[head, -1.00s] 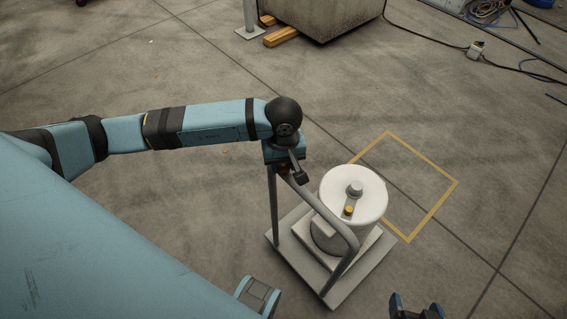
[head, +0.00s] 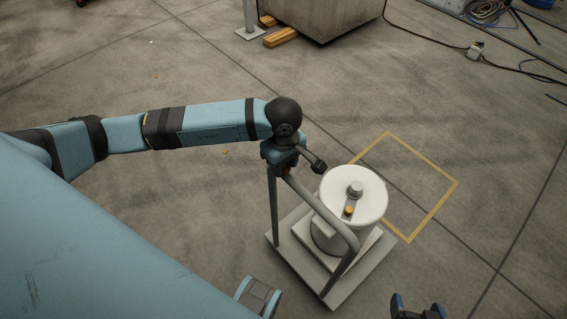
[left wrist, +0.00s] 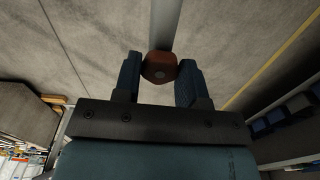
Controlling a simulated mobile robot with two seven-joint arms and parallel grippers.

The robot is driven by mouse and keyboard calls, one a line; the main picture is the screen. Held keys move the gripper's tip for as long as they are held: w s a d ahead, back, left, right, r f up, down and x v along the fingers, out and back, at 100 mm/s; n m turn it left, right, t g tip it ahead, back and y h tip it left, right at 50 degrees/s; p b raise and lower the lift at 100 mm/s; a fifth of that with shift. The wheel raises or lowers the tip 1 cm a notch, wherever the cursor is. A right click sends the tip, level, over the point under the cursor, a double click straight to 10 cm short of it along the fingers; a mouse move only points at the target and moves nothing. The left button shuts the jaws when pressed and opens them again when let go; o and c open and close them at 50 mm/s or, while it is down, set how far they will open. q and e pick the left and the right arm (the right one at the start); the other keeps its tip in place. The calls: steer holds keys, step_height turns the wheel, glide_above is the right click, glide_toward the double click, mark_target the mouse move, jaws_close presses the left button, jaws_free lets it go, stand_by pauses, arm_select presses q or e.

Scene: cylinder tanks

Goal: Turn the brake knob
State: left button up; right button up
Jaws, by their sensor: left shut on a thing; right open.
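The brake knob (left wrist: 160,68) is a small reddish-brown block at the end of a grey post, seen in the left wrist view. My left gripper (left wrist: 160,80) has a finger on each side of it and is shut on it. In the head view my left gripper (head: 281,162) points down at the top left corner of the handle (head: 325,212) of a grey cart (head: 345,290); the knob is hidden there. My right gripper (head: 417,307) is open and empty at the bottom edge, apart from the cart.
A white cylinder tank (head: 370,196) with a small yellow part on top stands upright on the cart. A yellow outlined square (head: 434,208) is on the floor right of it. A large grey box (head: 325,20) and cables (head: 430,36) lie farther back. Floor around the cart is mostly clear.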

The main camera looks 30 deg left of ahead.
arm_select(q)
steer(key=o, duration=0.4)
steer(key=shift+r+p, duration=1.25)
steer(key=shift+r, duration=1.25)
